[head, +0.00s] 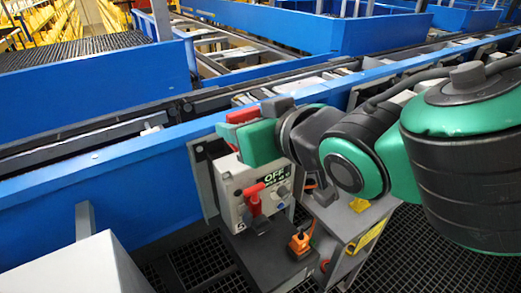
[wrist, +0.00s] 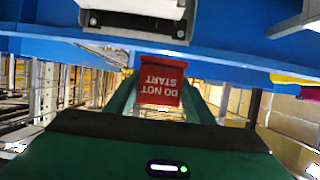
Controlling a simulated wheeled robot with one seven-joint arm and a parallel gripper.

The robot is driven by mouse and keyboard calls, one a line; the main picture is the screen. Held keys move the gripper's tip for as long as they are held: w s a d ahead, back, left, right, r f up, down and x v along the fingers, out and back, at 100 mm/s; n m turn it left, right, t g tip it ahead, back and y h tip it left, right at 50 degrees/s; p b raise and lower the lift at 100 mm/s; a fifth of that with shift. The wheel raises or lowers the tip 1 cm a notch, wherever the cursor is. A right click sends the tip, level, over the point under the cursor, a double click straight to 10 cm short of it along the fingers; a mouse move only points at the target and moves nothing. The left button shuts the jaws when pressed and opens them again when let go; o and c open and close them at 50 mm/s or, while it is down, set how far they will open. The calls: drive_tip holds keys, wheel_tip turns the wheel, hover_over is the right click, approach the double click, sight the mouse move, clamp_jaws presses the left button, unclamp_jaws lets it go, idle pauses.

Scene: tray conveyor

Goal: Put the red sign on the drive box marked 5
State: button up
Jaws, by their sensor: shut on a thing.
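The red sign (wrist: 161,84) is held between the two green fingers of my gripper (wrist: 160,100) in the wrist view. Its white letters read DO NOT START, upside down there. In the head view, a red part of the sign (head: 242,115) shows beside my green gripper (head: 252,142), which hides most of it. My gripper is shut on the sign, close above a light grey drive box (head: 235,188). The box has a dark OFF panel, a red handle (head: 253,199) and a knob. A small dark mark on its front looks like a 5.
A dark shelf (head: 258,258) below the box carries an orange-and-black item (head: 299,242). A blue conveyor rail (head: 110,165) runs behind the box. A white surface (head: 70,270) stands at the lower left. Dark floor grating lies below.

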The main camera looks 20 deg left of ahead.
drive_tip(key=shift+s+a, duration=0.1)
drive_tip(key=shift+a, duration=0.2)
drive_tip(key=w+f, duration=0.2)
drive_tip(key=w, duration=0.1)
drive_tip(key=w+f, duration=0.2)
drive_tip(key=w, duration=0.2)
drive_tip(key=w+f, duration=0.3)
drive_tip(key=w, duration=0.1)
drive_tip(key=shift+w+a, duration=0.1)
drive_tip(key=shift+w, duration=0.05)
drive_tip(key=shift+f, duration=2)
drive_tip(key=shift+w+f, duration=0.1)
drive_tip(key=shift+f, duration=0.1)
drive_tip(key=o, duration=1.1)
drive_tip(key=shift+o, duration=0.2)
drive_tip(key=shift+r, duration=0.1)
drive_tip(key=shift+r, duration=0.15)
drive_tip(key=v, duration=1.2)
